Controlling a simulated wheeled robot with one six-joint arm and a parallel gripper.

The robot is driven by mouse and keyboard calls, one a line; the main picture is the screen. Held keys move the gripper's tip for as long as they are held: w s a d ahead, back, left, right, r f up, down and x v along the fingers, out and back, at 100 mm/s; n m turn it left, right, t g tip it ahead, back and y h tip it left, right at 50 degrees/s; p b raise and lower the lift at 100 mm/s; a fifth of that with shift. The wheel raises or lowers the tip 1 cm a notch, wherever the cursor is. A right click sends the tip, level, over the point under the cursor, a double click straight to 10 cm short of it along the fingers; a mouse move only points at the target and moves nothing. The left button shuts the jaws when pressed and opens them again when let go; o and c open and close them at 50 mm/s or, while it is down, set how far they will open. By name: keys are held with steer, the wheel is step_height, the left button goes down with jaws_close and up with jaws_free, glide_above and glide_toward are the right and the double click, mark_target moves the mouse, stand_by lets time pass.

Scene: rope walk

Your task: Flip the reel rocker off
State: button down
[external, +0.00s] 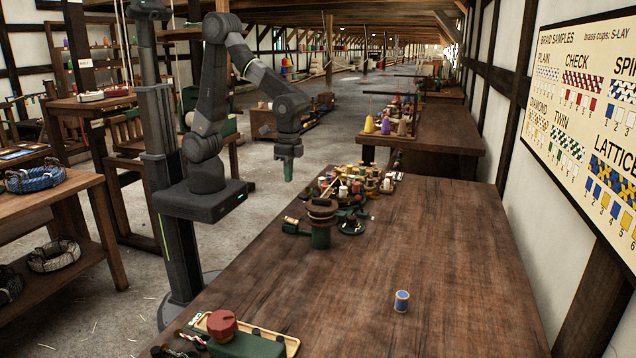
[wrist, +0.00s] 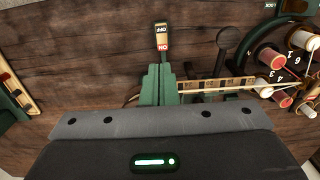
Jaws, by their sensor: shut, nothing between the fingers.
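The reel rocker (wrist: 162,38) shows in the wrist view as a small upright-looking switch with a dark OFF end at the top and a red ON end nearest my fingers. My gripper (wrist: 160,68) has its green fingers shut together and empty, with the tips just below the red ON end in the picture. I cannot tell whether they touch it. In the external view my gripper (external: 288,178) points down above the left edge of the long table, by the cluster of reels. The rocker cannot be made out clearly there.
A round carrier with numbered spools (wrist: 300,40) and a dark round-knobbed lever (wrist: 228,40) stand right of the rocker. A slotted wooden strip (wrist: 215,84) lies nearby.

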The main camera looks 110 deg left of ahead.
mark_target(288, 218)
steer(key=shift+r, duration=0.2)
steer(key=w+g+b, duration=0.2)
steer(key=w+b, duration=0.1)
steer(key=b, duration=0.2)
steer(key=shift+a, duration=0.1)
stand_by(0.4)
steer(key=shift+s, duration=0.1)
steer(key=x, duration=1.4)
steer(key=shift+s, duration=0.1)
steer(key=shift+f, duration=0.1)
